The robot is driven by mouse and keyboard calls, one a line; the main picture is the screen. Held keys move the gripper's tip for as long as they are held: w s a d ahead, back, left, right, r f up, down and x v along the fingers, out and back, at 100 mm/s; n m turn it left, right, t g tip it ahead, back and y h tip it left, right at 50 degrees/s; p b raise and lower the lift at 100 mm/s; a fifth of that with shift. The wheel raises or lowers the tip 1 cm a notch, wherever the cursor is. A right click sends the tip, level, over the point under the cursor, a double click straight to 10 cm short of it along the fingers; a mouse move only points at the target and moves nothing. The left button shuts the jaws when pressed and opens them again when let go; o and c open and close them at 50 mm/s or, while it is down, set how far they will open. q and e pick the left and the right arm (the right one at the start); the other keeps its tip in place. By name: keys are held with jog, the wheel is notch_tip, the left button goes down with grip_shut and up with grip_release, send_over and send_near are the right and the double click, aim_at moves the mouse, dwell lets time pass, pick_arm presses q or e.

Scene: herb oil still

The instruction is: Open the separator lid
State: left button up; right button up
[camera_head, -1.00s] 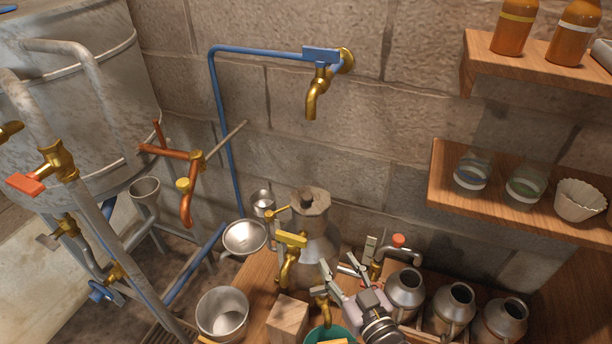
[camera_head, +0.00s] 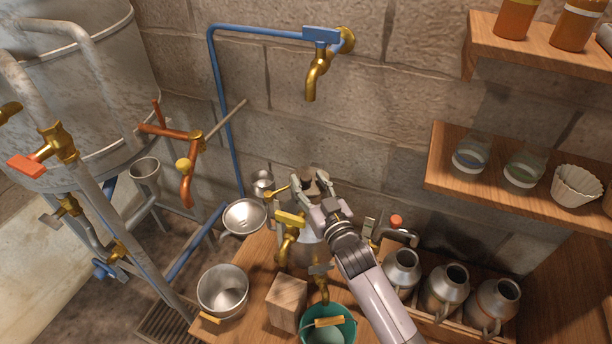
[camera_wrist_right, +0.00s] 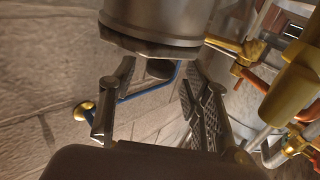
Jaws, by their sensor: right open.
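The separator (camera_head: 303,252) is a grey metal vessel with brass taps, standing on the wooden bench. Its lid (camera_head: 309,185) is on top, partly hidden by my right gripper (camera_head: 312,184). In the right wrist view the lid (camera_wrist_right: 150,44) sits against the vessel's rim, and its dark knob (camera_wrist_right: 160,68) shows between the two fingers of my right gripper (camera_wrist_right: 157,88). The fingers are spread, with visible space beside the knob; I cannot tell whether either touches the lid. My left gripper is not in view.
A metal bucket (camera_head: 223,290), a wooden block (camera_head: 287,303) and a green bucket (camera_head: 328,328) stand in front of the separator. Metal jugs (camera_head: 445,287) sit in a crate to the right. A blue-handled wall tap (camera_head: 318,65) hangs above; a funnel (camera_head: 245,216) is at left.

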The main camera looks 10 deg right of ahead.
jog(key=shift+w+a, duration=0.25)
jog(key=shift+w, duration=0.95)
jog(key=shift+c, duration=0.4)
grip_shut()
